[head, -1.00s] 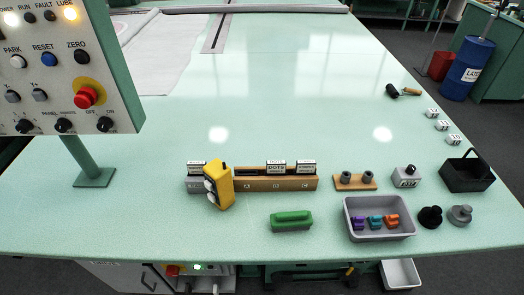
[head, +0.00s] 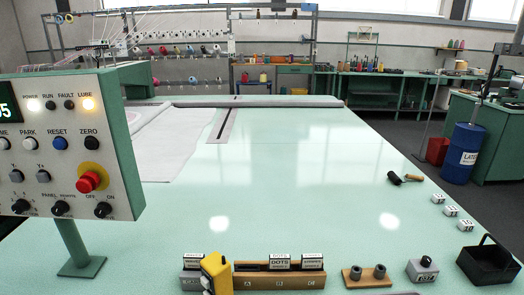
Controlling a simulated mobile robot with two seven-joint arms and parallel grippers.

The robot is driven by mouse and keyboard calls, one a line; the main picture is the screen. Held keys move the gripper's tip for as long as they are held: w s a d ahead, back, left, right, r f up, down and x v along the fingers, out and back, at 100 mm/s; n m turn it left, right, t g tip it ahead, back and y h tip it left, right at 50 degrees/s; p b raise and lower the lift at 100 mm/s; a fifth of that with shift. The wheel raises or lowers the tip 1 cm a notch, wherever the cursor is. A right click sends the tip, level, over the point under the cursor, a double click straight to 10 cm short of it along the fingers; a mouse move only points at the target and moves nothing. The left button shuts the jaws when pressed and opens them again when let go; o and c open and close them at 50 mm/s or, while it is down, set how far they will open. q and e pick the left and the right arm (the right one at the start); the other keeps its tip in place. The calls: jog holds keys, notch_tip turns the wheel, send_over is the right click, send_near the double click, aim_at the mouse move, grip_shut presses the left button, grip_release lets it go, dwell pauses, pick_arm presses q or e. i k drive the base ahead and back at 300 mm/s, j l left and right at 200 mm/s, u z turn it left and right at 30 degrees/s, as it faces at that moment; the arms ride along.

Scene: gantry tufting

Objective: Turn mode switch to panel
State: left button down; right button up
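The control panel (head: 118,150) stands at the left on a green post. Its lower row has several black rotary knobs. The mode switch (head: 60,208) is the middle one, under small lettering that reads PANEL on the left and, less clearly, REMOTE on the right. Its pointer direction is too small to tell. Neither of my grippers is in view.
A red emergency stop button (head: 89,181) sits just above the knobs, and an OFF/ON knob (head: 103,209) is to the right. A wooden block rack (head: 250,281) and a yellow device (head: 216,274) stand at the front. The table's middle is clear.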

aim_at(60, 207)
jog(key=u, duration=1.4)
